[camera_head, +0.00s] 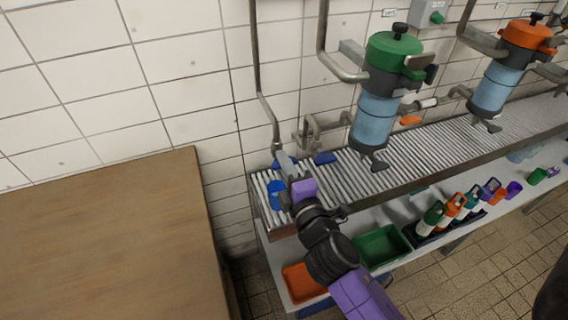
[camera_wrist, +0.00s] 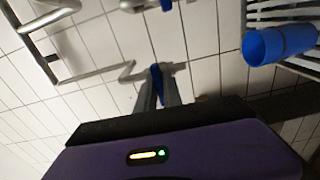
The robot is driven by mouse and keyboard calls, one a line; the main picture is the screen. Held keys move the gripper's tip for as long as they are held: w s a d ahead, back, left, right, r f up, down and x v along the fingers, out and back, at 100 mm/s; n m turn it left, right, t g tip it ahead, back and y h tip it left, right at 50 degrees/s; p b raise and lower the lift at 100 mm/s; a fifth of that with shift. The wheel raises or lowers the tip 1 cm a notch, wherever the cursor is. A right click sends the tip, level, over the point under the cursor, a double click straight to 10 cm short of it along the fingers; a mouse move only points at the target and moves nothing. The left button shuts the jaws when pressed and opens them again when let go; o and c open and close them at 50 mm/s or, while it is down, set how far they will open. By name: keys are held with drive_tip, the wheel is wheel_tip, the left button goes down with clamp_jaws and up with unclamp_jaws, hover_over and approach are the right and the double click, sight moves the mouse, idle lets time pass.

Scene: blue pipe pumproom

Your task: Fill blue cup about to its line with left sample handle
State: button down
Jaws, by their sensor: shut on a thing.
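The blue cup (camera_head: 275,196) stands on the left end of the slatted rack, beside my gripper. It also shows at the right edge of the wrist view (camera_wrist: 286,42). My gripper (camera_head: 284,162) is at the wall side of the rack's left end, below a grey pipe. In the wrist view, my gripper's fingers (camera_wrist: 157,88) are shut on a narrow blue handle (camera_wrist: 157,74), which looks like the left sample handle. The fingers hide most of it. A second blue handle-like piece (camera_head: 325,158) lies to the right, near a bent pipe.
A grey pipe (camera_head: 264,100) runs down the tiled wall. A green-topped blue canister (camera_head: 377,115) and an orange-topped one (camera_head: 492,85) hang above the rack (camera_head: 425,152). Green (camera_head: 381,246) and orange (camera_head: 302,284) trays sit below. A wooden table (camera_head: 105,245) fills the left.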

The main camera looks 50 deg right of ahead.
drive_tip(key=c, duration=1.5)
unclamp_jaws()
drive_tip(key=b+v, duration=0.3)
drive_tip(key=v, duration=0.4)
drive_tip(key=shift+s+a, duration=0.25)
drive_tip(key=shift+s, duration=0.1)
